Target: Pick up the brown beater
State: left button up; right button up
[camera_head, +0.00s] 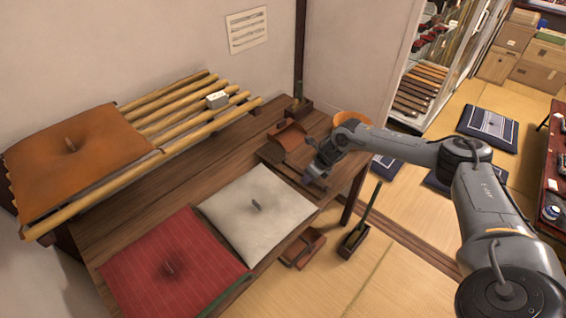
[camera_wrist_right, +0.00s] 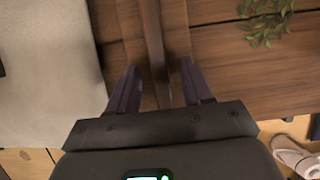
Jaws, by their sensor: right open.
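My right gripper (camera_head: 314,176) is low over the right end of the wooden table. In the right wrist view my right gripper (camera_wrist_right: 155,85) is open. A long, narrow brown bar (camera_wrist_right: 153,40) runs between its two fingers and looks like the handle of the brown beater. A finger stands on each side of it, and I cannot tell whether either touches it. In the head view a dark brown flat piece (camera_head: 283,167) lies by the gripper, partly hidden by it; I cannot tell its full shape. My left gripper is not in view.
A white cushion (camera_head: 270,212) and a red cushion (camera_head: 170,270) lie on the table (camera_head: 165,200). An orange cushion (camera_head: 90,140) rests on a bamboo rack (camera_head: 180,95). A curved brown wooden piece (camera_head: 288,136) stands behind the gripper. Green leaves (camera_wrist_right: 268,20) show in the wrist view.

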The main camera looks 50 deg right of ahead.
grip_shut()
jog(key=shift+r, duration=0.15)
dwell(0.4)
